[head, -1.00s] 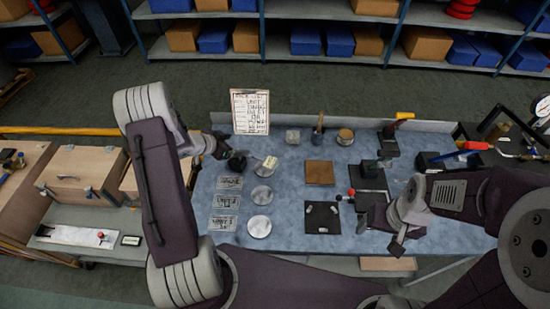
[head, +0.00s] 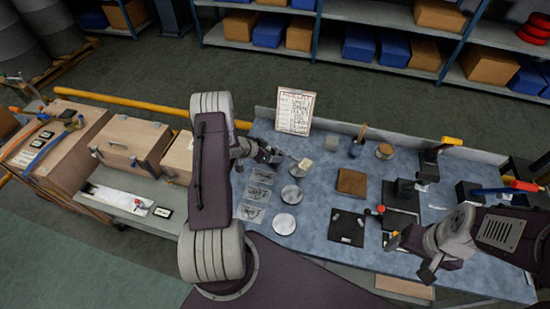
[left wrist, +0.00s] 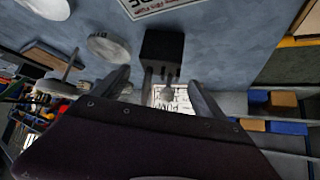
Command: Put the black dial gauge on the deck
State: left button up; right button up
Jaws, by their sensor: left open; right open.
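My left gripper (head: 272,156) is over the left back part of the blue-grey table. In the left wrist view its two fingers (left wrist: 160,92) are spread apart. A black block-like object (left wrist: 162,46) shows between and beyond the fingertips, with grey prongs below it. It may be the black dial gauge; no dial face shows, and I cannot tell whether the fingers touch it. In the head view my left gripper mostly hides that spot. My right gripper (head: 412,252) is open over the table's right front. I cannot tell which surface is the deck.
Grey discs (head: 285,223) and printed labels (head: 252,214) lie at the table's left. A brown square (head: 352,182) and a black mat (head: 346,228) lie mid-table. A list board (head: 295,110) stands at the back. Wooden boxes (head: 132,145) stand on a grey bench at the left.

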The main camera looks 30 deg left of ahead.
pick_arm(q)
jog(key=shift+x, duration=1.2)
jog(key=shift+r, duration=0.1)
jog(key=c, duration=1.3)
grip_shut()
jog(key=shift+r, duration=0.1)
